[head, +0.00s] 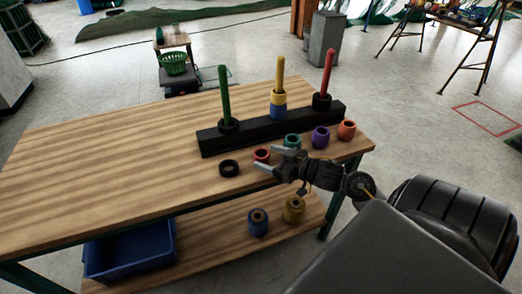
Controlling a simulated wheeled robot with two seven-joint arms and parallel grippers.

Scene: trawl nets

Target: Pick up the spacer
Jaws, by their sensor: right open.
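Several ring-shaped pieces that could be the spacer lie along the front right of the wooden table: a flat black ring (229,168), a red ring (262,154), a teal ring (292,141), a purple ring (320,137) and an orange ring (346,130). The frame does not show which one is the spacer. My right gripper (266,161) is open, with its fingers pointing left, close to the red ring. I cannot tell whether it touches that ring. The black ring is left of the fingertips. My left gripper is not in view.
A black base (217,142) bears a green peg (224,95), a yellow peg (280,75) with a blue ring (278,111), and a red peg (328,72). The table's left half is bare (100,160).

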